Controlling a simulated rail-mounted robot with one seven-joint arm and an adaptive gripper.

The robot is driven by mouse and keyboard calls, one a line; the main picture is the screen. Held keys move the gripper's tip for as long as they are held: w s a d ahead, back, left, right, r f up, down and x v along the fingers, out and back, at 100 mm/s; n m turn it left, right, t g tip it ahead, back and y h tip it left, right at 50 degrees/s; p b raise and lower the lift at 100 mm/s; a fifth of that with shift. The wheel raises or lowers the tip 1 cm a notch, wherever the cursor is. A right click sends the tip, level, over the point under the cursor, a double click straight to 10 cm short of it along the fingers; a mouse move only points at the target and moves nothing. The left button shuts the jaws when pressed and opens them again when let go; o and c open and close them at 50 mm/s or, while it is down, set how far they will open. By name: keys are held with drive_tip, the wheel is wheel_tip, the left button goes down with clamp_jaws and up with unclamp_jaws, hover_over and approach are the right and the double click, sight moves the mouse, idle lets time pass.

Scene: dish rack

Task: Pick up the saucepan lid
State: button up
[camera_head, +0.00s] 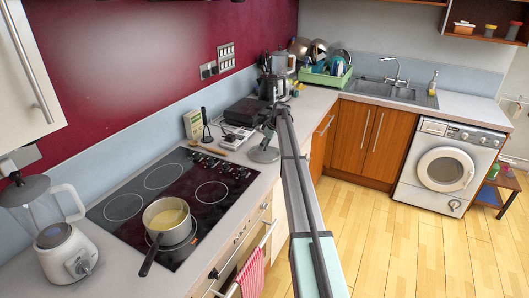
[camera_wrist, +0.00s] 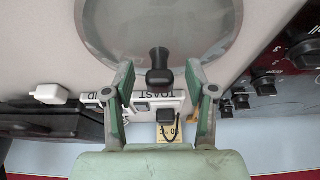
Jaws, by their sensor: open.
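The saucepan lid (camera_head: 264,154) lies on the counter just right of the hob in the head view, partly hidden by my arm. In the wrist view the round grey lid (camera_wrist: 120,30) fills the top middle, with its black knob (camera_wrist: 159,68) near the centre of the picture. My gripper (camera_wrist: 159,78) is open, with one green-padded finger on each side of the knob. I see gaps between the knob and both fingers; their relative height is hard to tell. In the head view my gripper (camera_head: 268,132) is small and dark above the lid.
A toaster (camera_head: 246,112) and small items stand behind the lid near the wall. The black hob (camera_head: 196,205) holds a saucepan (camera_head: 167,222) with yellow contents. A blender (camera_head: 62,250) stands at the left. A green dish rack (camera_head: 325,77) and sink (camera_head: 395,92) are at the back.

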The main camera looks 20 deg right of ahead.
clamp_jaws()
drive_tip(key=shift+r, duration=0.2)
